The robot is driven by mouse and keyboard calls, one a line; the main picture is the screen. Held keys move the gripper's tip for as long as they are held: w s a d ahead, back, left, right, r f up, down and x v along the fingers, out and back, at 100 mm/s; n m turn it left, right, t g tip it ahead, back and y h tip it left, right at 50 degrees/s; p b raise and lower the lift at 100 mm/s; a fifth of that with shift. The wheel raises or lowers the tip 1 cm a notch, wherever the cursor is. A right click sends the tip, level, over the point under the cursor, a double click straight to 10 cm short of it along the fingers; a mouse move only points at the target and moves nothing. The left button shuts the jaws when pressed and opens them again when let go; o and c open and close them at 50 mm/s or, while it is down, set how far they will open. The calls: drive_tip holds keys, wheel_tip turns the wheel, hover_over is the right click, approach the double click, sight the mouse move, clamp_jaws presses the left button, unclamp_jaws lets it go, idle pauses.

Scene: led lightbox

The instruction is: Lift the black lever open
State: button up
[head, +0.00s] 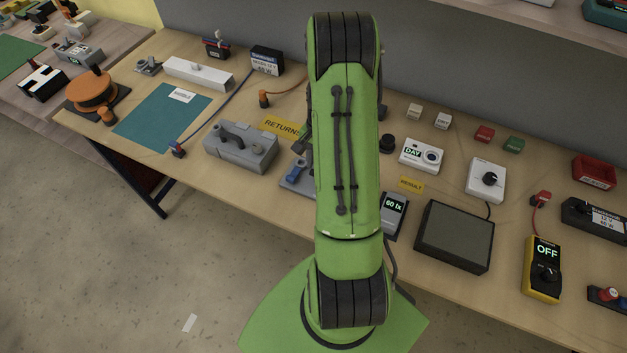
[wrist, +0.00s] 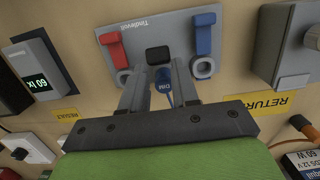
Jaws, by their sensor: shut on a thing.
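The black lever (wrist: 159,54) shows in the wrist view as a dark block on a grey plate (wrist: 192,30) marked Tindlevolt. My gripper (wrist: 160,68) has its two grey fingers on either side of the lever and is shut on it. A red lever (wrist: 117,50) and a blue lever (wrist: 204,33) flank it on the plate. A blue tag reading DIM (wrist: 165,88) shows between the fingers. In the head view my green arm hides the black lever and most of the plate; the plate's left part (head: 293,184) shows with some blue.
A grey box with a dark handle (head: 240,152) stands left of the plate. A lux meter reading 60 lx (head: 394,209) is close on the right, with a dark panel (head: 454,237) beyond it. A yellow RETURN label (head: 281,127) lies behind.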

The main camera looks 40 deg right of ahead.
drive_tip(key=shift+w+d+r, duration=0.1)
drive_tip(key=shift+w+d, duration=0.05)
drive_tip(key=shift+d, duration=0.15)
drive_tip(key=o, duration=0.9)
drive_tip(key=shift+o, duration=0.2)
drive_tip(key=shift+d+r+p, duration=0.2)
drive_tip(key=shift+r+p, duration=1.25)
drive_tip(key=shift+r, duration=0.5)
drive_tip(key=r+p, duration=0.2)
drive_tip(key=r, duration=0.2)
drive_tip(key=shift+w+d+p, duration=0.1)
drive_tip(key=shift+d+p, duration=0.15)
drive_tip(key=shift+p, duration=0.15)
